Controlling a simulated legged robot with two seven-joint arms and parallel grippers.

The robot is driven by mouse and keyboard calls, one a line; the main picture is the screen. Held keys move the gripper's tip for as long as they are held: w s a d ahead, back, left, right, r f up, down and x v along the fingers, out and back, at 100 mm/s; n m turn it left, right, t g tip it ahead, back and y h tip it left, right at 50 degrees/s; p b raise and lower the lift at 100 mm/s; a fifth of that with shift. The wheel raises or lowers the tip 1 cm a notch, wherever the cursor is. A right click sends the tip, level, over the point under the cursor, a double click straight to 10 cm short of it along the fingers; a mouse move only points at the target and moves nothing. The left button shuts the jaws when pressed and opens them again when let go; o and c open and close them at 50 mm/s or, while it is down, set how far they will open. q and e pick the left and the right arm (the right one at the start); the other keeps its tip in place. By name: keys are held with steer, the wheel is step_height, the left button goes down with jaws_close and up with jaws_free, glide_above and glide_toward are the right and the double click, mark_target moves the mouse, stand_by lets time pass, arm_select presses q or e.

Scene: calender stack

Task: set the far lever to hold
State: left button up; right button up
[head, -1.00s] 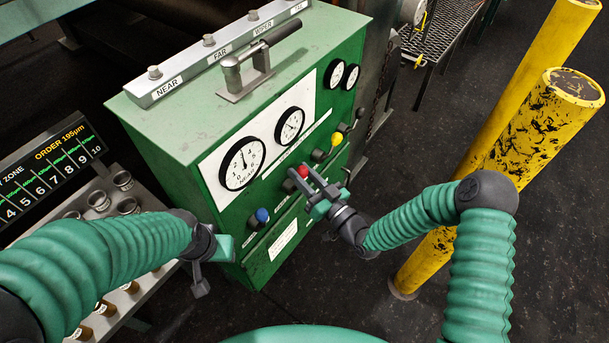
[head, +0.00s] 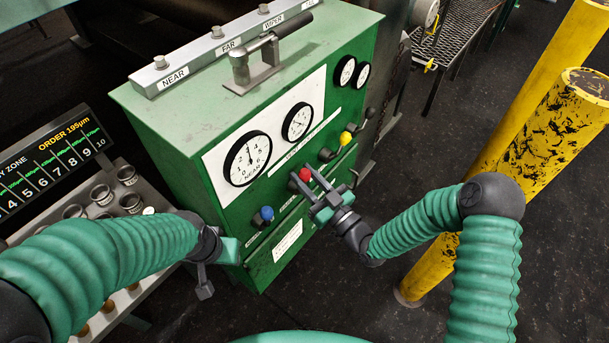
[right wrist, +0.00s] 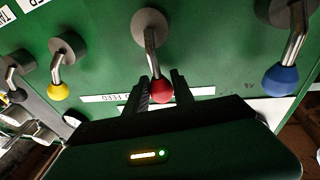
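A green control cabinet (head: 175,140) carries a row of levers with coloured knobs on its front. The red-knobbed lever (head: 305,174) is second from the left, between the blue and yellow ones; it also shows in the right wrist view (right wrist: 159,91), on a grey round boss. My right gripper (head: 304,173) has its fingers apart, one on each side of the red knob. In the right wrist view its fingers (right wrist: 160,86) flank the knob; firm contact cannot be told. My left gripper (head: 215,270) hangs by the cabinet's lower left corner; its fingers are unclear.
The blue-knobbed lever (head: 266,213) and yellow-knobbed lever (head: 345,138) flank the red one. A NEAR gauge (head: 247,158) and another gauge (head: 297,121) sit above. Yellow posts (head: 540,130) stand right of my right arm. An order display (head: 55,155) is at left.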

steer(key=o, duration=0.4)
steer(key=b+v, duration=0.2)
steer(key=v, duration=1.5)
steer(key=shift+b, duration=0.35)
